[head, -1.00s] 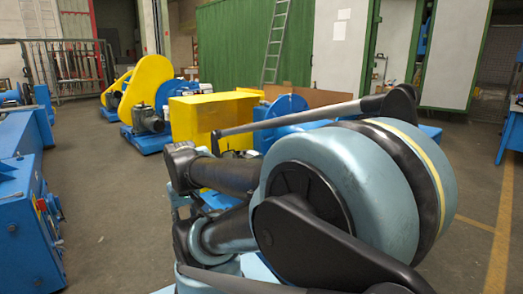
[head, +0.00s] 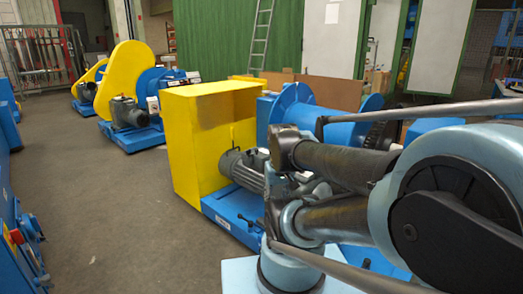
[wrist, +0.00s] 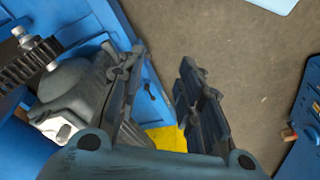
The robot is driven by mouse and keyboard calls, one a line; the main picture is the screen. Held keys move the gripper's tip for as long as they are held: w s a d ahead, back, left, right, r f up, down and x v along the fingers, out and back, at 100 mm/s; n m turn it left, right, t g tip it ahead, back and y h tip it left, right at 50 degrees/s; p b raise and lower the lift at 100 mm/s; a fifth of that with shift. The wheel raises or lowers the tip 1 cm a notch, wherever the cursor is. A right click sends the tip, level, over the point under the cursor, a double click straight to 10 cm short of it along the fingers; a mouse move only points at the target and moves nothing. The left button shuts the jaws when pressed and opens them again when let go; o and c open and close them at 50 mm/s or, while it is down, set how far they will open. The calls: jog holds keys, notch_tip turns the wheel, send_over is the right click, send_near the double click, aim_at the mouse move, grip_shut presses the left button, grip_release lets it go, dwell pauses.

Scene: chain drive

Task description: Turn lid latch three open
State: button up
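No latch is clearly marked as number three. In the head view, a small black lever (head: 247,222) stands on the blue base (head: 226,226) of the machine with the yellow guard (head: 215,130). In the wrist view, a small dark lever (wrist: 150,91) lies against a blue panel (wrist: 118,18), seen between the finger tips; I cannot tell if it is the same one. My gripper (wrist: 162,72) has its two dark fingers apart with nothing between them. Its fingers cannot be made out in the head view.
A grey motor (head: 242,170) sits beside the yellow guard, with a blue drum (head: 335,128) behind. A blue cabinet with a red knob (head: 16,237) stands at left. Another yellow-guarded machine (head: 127,80) is farther back. Floor (head: 125,215) between them is clear.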

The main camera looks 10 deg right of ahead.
jog(key=shift+w+a, duration=0.1)
jog(key=shift+a, duration=0.1)
jog(key=shift+r, duration=0.1)
jog(key=w+r+n, duration=0.5)
jog(key=w+r, duration=0.8)
jog(key=w+r+n+g, duration=0.1)
jog(key=w+r+n, duration=0.3)
jog(key=w, duration=0.6)
jog(key=w+r+n, duration=0.3)
jog(key=w, duration=0.8)
jog(key=n+g, duration=0.1)
jog(key=n, duration=1.2)
send_over(250, 152)
notch_tip(250, 152, down, 16)
jog(key=f, duration=1.6)
jog(key=shift+w+a+f, duration=0.15)
jog(key=shift+a+f, duration=0.1)
jog(key=shift+a, duration=0.15)
